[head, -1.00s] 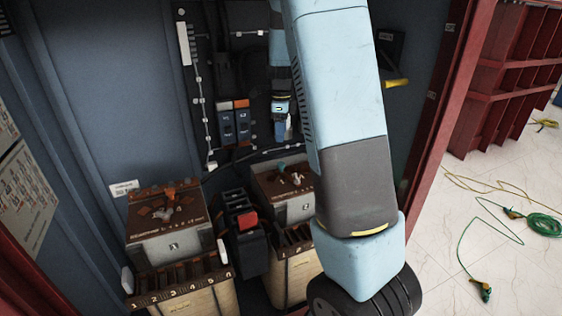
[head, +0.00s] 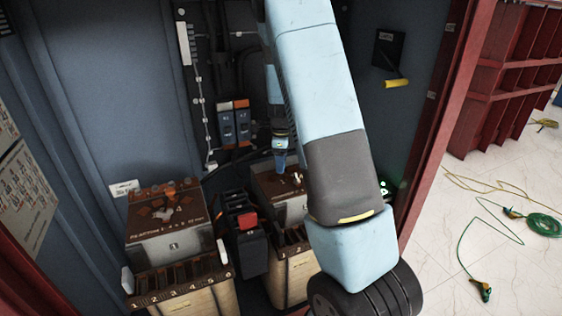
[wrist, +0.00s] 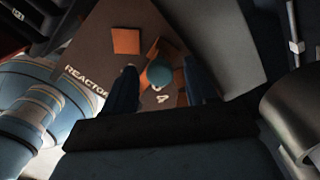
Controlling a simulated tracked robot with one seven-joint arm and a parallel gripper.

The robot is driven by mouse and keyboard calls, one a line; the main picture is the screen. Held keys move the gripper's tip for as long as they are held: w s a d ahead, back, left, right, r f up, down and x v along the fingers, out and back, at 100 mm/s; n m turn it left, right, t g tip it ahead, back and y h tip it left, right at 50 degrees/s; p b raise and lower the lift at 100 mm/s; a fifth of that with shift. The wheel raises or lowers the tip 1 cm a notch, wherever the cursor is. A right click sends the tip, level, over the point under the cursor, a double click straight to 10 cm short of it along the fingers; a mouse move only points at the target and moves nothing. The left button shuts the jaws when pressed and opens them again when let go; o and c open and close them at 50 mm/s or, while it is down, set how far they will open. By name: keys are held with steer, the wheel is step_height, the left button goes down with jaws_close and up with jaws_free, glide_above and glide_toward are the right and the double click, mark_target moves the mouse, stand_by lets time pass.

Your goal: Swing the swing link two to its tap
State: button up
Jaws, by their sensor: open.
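My gripper (head: 281,165) points down over the brown top of the right-hand reactor box (head: 262,187) in the head view. In the wrist view my gripper (wrist: 160,88) is open, one dark finger on each side of a round teal knob (wrist: 159,74). I cannot tell whether the fingers touch it. The knob sits among orange metal pieces, apparently on the swing link, which is mostly hidden under it. A separate square orange contact (wrist: 126,41) lies up and left of the knob. The brown top bears "REACTOR" lettering and a 4. In the head view my gripper hides the teal knob.
The left reactor box (head: 168,243) has a similar brown top with orange contacts. A black unit with a red block (head: 248,221) stands between the boxes. Cabinet walls close in the back and sides. A yellow handle (head: 396,83) juts from the right wall.

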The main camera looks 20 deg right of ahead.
jaws_close()
stand_by(0.5)
